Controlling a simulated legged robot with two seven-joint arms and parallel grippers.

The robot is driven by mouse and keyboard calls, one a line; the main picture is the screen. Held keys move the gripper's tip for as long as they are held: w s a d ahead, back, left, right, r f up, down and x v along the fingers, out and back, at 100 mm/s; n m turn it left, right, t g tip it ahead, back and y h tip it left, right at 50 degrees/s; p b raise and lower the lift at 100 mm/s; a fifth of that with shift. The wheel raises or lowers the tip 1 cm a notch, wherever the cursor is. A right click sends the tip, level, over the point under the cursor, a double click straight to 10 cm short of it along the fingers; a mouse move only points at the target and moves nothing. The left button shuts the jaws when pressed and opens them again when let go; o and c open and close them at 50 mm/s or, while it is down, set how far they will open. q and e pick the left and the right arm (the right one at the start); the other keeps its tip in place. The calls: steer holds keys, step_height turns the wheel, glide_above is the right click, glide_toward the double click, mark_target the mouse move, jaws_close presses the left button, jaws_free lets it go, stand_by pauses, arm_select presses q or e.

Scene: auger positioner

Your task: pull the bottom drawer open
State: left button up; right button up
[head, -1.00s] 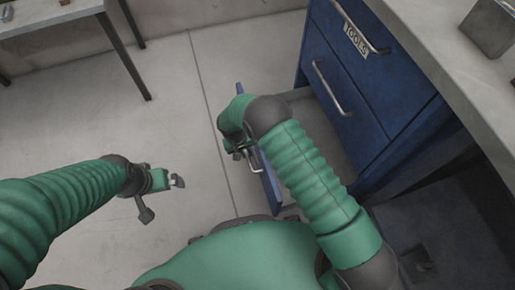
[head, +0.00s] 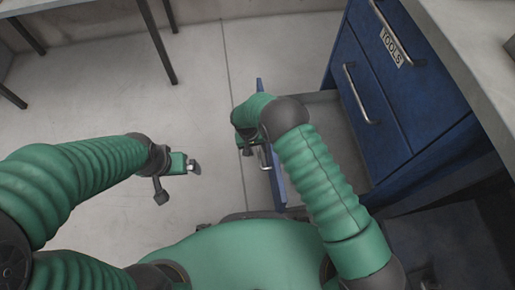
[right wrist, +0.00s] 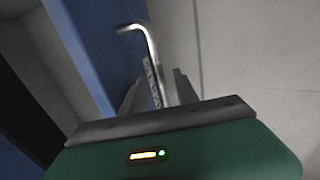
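The bottom drawer (head: 348,138) of the blue cabinet is pulled out, and its grey inside shows. Its blue front panel (head: 278,185) stands well away from the cabinet, partly covered by my right arm. The metal drawer handle (head: 264,158) is on the panel's outer side. My right gripper (head: 250,150) is at this handle, with its fingers mostly hidden in the head view. In the right wrist view, the bent handle (right wrist: 152,62) runs between the spread fingers (right wrist: 158,90), with a gap visible on the right side. My left gripper (head: 192,166) is over bare floor, away from the cabinet; its finger gap is too small to judge.
The upper drawers, one labelled TOOLS (head: 391,47), are shut, and one has a handle (head: 360,94). A grey worktop (head: 465,55) overhangs on the right. A table with dark legs (head: 157,42) stands at upper left. The floor (head: 215,105) between is clear.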

steer(key=shift+r, duration=0.1)
steer(key=a+r+p, duration=0.3)
steer(key=r+p, duration=0.4)
steer(key=r, duration=0.9)
steer(key=shift+a+p, duration=0.15)
steer(key=shift+p, duration=0.15)
steer(key=shift+r, duration=0.1)
